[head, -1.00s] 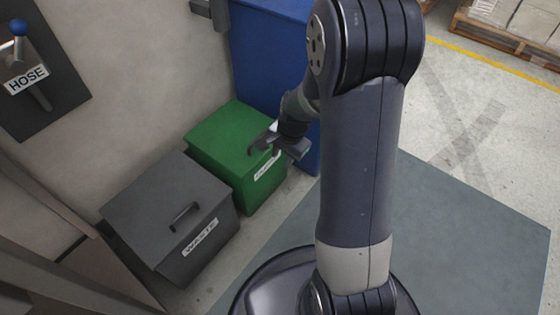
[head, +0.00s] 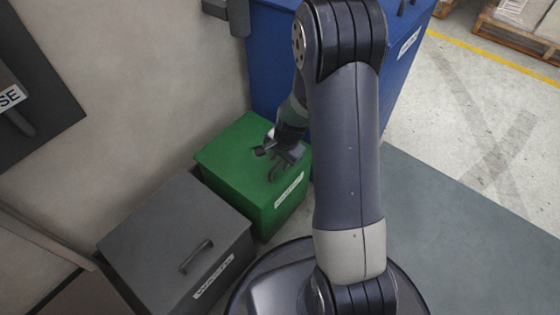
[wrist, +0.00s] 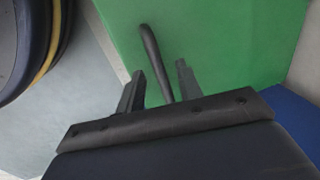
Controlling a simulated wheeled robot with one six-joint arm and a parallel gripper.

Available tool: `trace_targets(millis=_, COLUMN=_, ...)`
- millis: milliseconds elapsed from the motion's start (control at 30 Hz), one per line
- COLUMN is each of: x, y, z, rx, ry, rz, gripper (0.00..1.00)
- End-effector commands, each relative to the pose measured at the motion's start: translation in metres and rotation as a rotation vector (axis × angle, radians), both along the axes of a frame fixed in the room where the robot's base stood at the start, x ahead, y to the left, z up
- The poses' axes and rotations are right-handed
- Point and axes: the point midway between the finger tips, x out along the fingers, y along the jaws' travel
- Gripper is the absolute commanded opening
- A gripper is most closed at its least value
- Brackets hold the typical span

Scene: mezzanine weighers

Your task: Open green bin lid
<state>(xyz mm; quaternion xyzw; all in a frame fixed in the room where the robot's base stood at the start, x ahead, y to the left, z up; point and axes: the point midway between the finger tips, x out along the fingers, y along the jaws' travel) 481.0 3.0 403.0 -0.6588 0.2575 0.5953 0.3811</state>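The green bin (head: 224,163) stands against the wall with its lid shut and a white label on its front. It fills much of the wrist view as a green surface (wrist: 225,45). Its dark bar handle (wrist: 152,52) runs up from between my finger tips in the wrist view. My gripper (head: 268,163) is over the lid, near its front edge, in the head view. In the wrist view my gripper (wrist: 158,85) has its two fingers apart, one each side of the handle. I cannot tell whether they touch it.
A grey waste bin (head: 150,235) with a handle stands to the left, close beside the green one. A tall blue bin (head: 270,75) stands behind it to the right. The wall (head: 140,120) is on the left. Open floor (head: 450,210) lies to the right.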

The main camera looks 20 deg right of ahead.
Motion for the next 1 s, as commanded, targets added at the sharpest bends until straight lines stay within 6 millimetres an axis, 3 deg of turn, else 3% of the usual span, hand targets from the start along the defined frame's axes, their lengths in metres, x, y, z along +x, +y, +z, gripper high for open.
trace_targets(millis=233, x=0.0001, y=0.0001, z=-0.0001, rx=0.0, ry=0.0, rz=0.0, gripper=0.34)
trace_targets(millis=633, x=-0.0001, y=0.0, z=-0.0001, rx=0.001, ry=0.001, rz=-0.001, gripper=0.01)
trace_targets(millis=1000, x=-0.0001, y=0.0, z=-0.0001, rx=0.001, ry=0.001, rz=-0.001, gripper=0.0)
